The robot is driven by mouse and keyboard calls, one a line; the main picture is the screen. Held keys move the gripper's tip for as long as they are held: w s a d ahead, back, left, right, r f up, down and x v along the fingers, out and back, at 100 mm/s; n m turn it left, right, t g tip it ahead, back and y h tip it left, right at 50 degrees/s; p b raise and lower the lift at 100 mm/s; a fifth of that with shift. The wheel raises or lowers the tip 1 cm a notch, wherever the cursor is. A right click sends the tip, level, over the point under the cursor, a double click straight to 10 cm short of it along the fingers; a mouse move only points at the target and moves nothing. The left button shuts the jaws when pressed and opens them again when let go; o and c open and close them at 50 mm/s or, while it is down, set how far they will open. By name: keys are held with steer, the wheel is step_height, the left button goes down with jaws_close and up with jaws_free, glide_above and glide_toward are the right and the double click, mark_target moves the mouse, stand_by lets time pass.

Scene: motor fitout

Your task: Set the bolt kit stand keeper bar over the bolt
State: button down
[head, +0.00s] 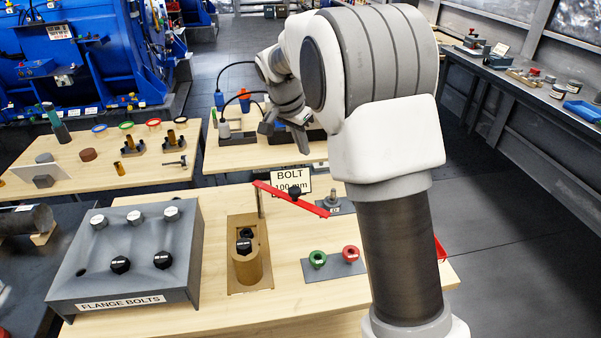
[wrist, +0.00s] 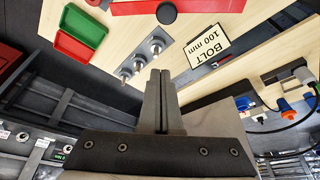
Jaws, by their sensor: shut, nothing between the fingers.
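The red keeper bar (head: 315,207) slants from a thin post behind the bolt kit stand out to the right, with a black knob on its middle. It also shows at the top of the wrist view (wrist: 205,6). The tan stand (head: 248,268) holds a bolt with a black head (head: 243,246). The bar is swung aside, not over this bolt. My gripper (head: 302,143) is above and behind the bar in the head view, apart from it. In the wrist view its fingers (wrist: 160,75) are together and empty, with the knob beyond their tips.
A BOLT 100 mm sign (head: 292,181) stands behind the bar. A plate with green and red collars (head: 334,262) lies to the right. The grey flange bolts box (head: 135,275) is at left. Metal studs (wrist: 138,62) and trays (wrist: 72,42) show in the wrist view.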

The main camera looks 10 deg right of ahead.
steer(key=shift+w+f, duration=0.3)
steer(key=shift+w, duration=0.05)
step_height(320, 180, down, 10)
steer(key=p, duration=0.1)
steer(key=shift+s+a+p, duration=0.2)
steer(key=shift+a+p, duration=0.05)
steer(key=shift+p, duration=0.1)
stand_by(0.3)
steer(key=shift+s+a+m, duration=0.1)
steer(key=shift+m, duration=0.2)
